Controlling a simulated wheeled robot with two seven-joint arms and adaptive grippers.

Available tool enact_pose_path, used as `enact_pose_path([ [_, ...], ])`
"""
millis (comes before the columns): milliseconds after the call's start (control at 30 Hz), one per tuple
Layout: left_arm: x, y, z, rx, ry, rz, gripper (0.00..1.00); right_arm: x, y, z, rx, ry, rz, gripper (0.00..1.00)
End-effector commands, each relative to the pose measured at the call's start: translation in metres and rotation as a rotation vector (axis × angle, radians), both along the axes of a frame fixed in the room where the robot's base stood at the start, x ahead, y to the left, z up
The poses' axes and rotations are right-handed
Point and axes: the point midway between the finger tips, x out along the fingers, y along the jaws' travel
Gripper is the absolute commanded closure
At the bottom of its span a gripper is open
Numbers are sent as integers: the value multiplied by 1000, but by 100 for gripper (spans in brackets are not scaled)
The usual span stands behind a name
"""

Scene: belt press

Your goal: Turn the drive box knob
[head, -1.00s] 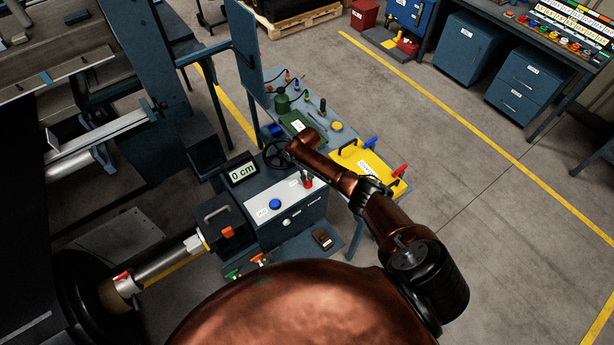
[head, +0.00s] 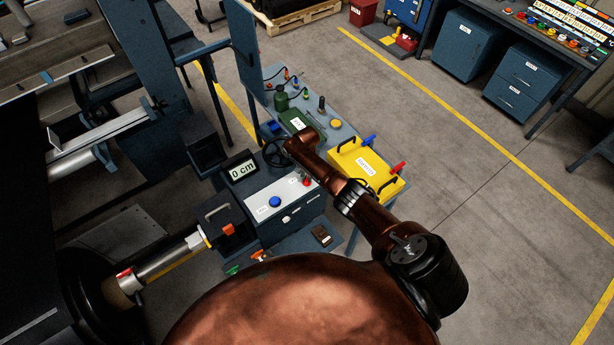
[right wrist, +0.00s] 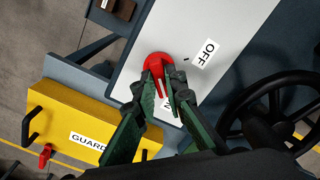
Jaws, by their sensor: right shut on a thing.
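The drive box (head: 292,218) has a light top panel with a blue button and a red knob (right wrist: 157,66). In the right wrist view, an OFF label (right wrist: 206,54) lies right of the knob, and another label below it is mostly hidden by the fingers. My right gripper (right wrist: 160,76) is shut on the red knob, one green-and-black finger on each side. A pale line on the knob shows between the fingers. In the head view the knob (head: 306,182) is small and my right arm comes down just behind it. My left gripper is not in view.
A black handwheel (head: 276,153) stands close behind the box. A display (head: 242,170) reads 0 cm. A press frame fills the left. Open floor lies to the right.

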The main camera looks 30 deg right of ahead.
Motion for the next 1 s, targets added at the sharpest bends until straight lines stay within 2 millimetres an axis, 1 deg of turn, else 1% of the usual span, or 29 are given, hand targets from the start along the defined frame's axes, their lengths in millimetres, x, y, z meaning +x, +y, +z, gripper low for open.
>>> enact_pose_path([
  [367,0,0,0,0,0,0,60,0,0,0,1,0,-6,100],
  [400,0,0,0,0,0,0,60,0,1,0,1,0,-6,89],
  [633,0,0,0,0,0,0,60,0,0,0,1,-1,-5,73],
  [1000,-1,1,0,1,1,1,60,0,0,3,1,-1,-4,72],
])
